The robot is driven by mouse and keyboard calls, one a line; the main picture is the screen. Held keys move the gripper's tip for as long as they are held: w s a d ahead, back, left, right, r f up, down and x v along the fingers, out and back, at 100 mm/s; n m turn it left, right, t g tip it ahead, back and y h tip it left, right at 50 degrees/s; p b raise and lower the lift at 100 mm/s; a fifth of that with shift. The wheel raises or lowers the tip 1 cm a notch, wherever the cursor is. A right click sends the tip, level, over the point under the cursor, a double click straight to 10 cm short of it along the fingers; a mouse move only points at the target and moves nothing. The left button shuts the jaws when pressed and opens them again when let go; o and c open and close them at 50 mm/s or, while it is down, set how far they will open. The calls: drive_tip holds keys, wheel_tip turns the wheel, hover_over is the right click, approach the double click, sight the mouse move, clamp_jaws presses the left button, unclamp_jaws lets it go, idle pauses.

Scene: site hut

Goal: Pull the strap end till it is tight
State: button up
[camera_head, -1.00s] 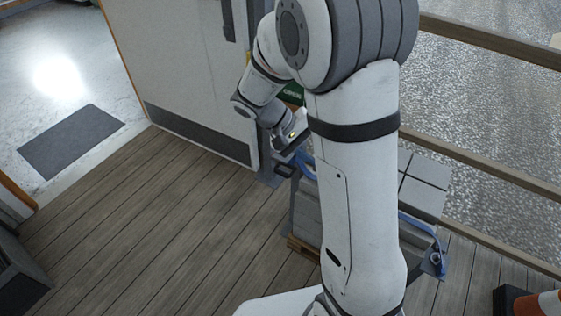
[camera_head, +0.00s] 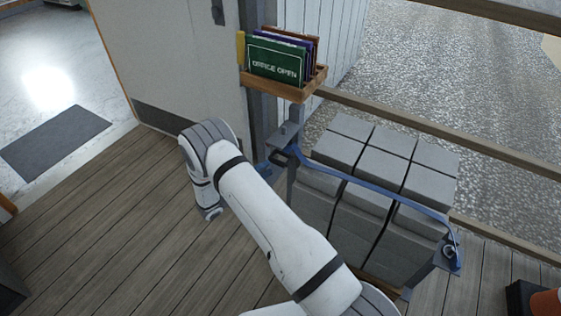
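A blue strap (camera_head: 375,187) runs across the front of a stack of grey blocks (camera_head: 352,205). It goes from a dark buckle (camera_head: 281,156) at the left post to a fitting (camera_head: 450,252) at the lower right. A short blue strap end (camera_head: 263,166) shows just left of the buckle; its further run, if any, cannot be made out. My gripper (camera_head: 209,213) points down over the deck boards, left of and below the buckle. It is small and partly hidden by my arm, so its fingers and anything between them cannot be made out.
A wooden rack (camera_head: 285,88) with signs, a green "OFFICE OPEN" one in front, hangs above the buckle. A door (camera_head: 165,60) stands behind my arm. A railing (camera_head: 400,123) runs behind the blocks, and a cone (camera_head: 545,302) stands lower right. The left deck is open.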

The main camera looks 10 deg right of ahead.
sight(288, 148)
drive_tip(key=f+x, duration=0.1)
drive_tip(key=x, duration=0.6)
drive_tip(key=shift+w+r+b, duration=0.3)
drive_tip(key=shift+w+b, duration=0.05)
drive_tip(key=shift+d, duration=0.1)
clamp_jaws()
drive_tip(key=shift+r, duration=0.1)
